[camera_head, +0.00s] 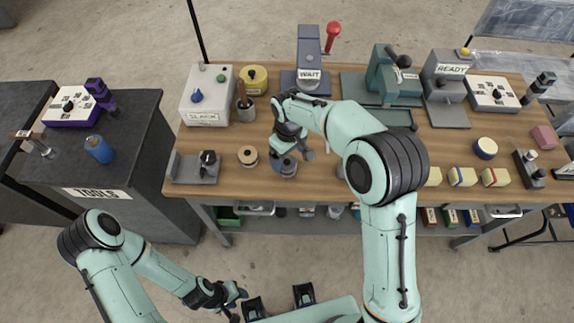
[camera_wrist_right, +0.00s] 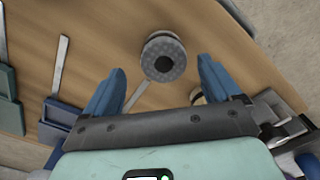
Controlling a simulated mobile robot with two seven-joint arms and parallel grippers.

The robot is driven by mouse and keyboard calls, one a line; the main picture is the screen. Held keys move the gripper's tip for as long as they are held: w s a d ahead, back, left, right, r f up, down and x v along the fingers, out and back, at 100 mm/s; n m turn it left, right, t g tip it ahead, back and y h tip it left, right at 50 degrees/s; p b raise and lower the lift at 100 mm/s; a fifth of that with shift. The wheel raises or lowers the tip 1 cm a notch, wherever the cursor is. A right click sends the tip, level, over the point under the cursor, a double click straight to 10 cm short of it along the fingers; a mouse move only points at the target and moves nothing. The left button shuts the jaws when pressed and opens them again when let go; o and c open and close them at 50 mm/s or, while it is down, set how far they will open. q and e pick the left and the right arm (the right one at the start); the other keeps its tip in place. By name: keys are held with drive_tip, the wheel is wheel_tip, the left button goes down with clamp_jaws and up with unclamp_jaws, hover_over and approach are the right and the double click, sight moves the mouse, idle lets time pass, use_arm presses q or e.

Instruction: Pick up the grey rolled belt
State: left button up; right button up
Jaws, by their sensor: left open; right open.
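The grey rolled belt (camera_head: 286,170) stands on the wooden workbench (camera_head: 236,178) near its front edge, partly covered by my right gripper in the head view. In the right wrist view the belt (camera_wrist_right: 163,57) shows as a dark grey roll with a dotted face. My right gripper (camera_head: 292,155) is open, its blue fingers (camera_wrist_right: 163,72) on either side of the belt in the picture. I cannot tell its height above the belt. My left gripper (camera_head: 233,303) is open and empty, low over the floor, away from the bench.
A tan roll (camera_head: 248,155) sits left of the belt, beside a grey bracket fixture (camera_head: 183,168). The SLACK box (camera_head: 205,98), WAIT stand (camera_head: 309,62) and teal machine (camera_head: 385,85) stand behind. Yellowish blocks (camera_head: 463,177) lie to the right.

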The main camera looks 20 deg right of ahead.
sight(287, 162)
drive_tip(key=f, duration=0.4)
drive_tip(key=shift+s+a+f, duration=0.1)
drive_tip(key=shift+a+f, duration=0.05)
drive_tip(key=shift+a, duration=0.05)
drive_tip(key=c, duration=1.2)
